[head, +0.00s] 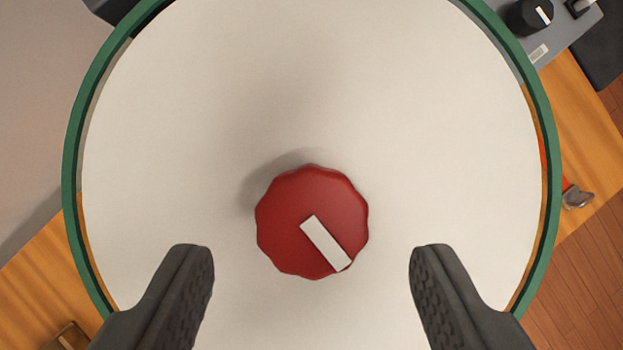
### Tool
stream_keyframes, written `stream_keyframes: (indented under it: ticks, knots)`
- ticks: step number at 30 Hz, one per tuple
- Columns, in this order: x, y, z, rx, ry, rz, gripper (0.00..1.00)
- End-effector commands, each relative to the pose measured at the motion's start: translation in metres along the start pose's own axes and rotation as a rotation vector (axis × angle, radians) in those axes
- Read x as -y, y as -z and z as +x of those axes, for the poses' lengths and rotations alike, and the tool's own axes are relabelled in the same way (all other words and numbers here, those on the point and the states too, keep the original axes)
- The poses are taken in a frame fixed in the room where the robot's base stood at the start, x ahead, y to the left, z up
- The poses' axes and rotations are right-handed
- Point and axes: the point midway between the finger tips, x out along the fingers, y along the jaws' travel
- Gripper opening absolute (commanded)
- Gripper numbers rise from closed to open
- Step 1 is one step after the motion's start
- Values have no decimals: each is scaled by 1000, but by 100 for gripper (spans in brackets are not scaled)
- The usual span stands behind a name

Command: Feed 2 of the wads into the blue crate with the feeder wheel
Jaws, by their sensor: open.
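A red scalloped knob (290,222) with a white pointer bar (325,243) sits on a large round off-white disc (310,80). The bar runs from the knob's middle toward its lower right edge. The disc has a green rim (72,170) around it. I take this to be the feeder wheel. My gripper (312,255) is open, one finger on each side of the knob and clear of it in the picture. I cannot tell the height of the fingers above the disc. No wads and no blue crate show in this view.
A wooden surface (582,130) shows beyond the rim. A grey box with a black dial (528,17) is at the upper right. A small metal-ended item (577,197) lies at the right. A brown object (68,338) is partly visible at the lower left.

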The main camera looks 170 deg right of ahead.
Motion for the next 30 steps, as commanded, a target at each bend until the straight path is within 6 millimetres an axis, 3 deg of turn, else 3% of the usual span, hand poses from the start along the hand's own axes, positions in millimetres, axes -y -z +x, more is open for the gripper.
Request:
stream_keyframes:
  ticks: [7, 18, 27, 30]
  knots:
    - [0, 0, 25, 1, 0, 0, 59]
    - [0, 0, 30, 0, 0, 0, 59]
    - [0, 0, 30, 0, 0, 0, 2]
    - [0, 0, 30, 0, 0, 0, 0]
